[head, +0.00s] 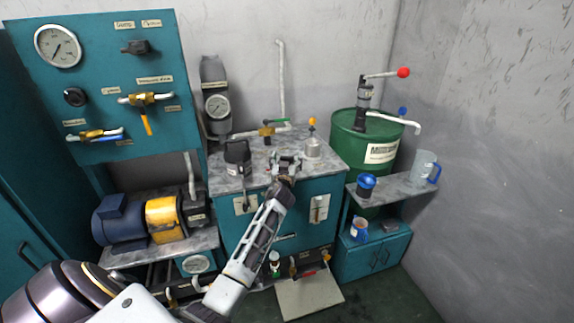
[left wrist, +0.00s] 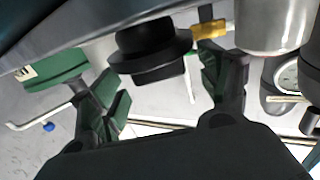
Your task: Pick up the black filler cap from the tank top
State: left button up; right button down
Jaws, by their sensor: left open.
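The black filler cap (left wrist: 150,50) shows in the left wrist view, seated on the grey tank top (left wrist: 75,33), which appears at the upper edge of that picture. The cap has a wide round flange and a narrower grip part. My left gripper (head: 285,163) is at the tank top (head: 225,186) in the head view, its arm reaching in from the lower left. In the left wrist view its fingers (left wrist: 165,80) are open, one on each side of the cap, with visible gaps. In the head view the gripper largely hides the cap. My right gripper is not in view.
Close by on the tank top stand a silver breather (head: 313,148), a black fitting (head: 237,155) and a valve with a green handle (head: 268,130). A green drum (head: 350,143) with a hand pump stands behind to the right. A gauge panel (head: 105,75) stands at left.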

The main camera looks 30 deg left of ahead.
pick_arm(q)
jog(key=shift+x, duration=0.85)
jog(key=c, duration=0.7)
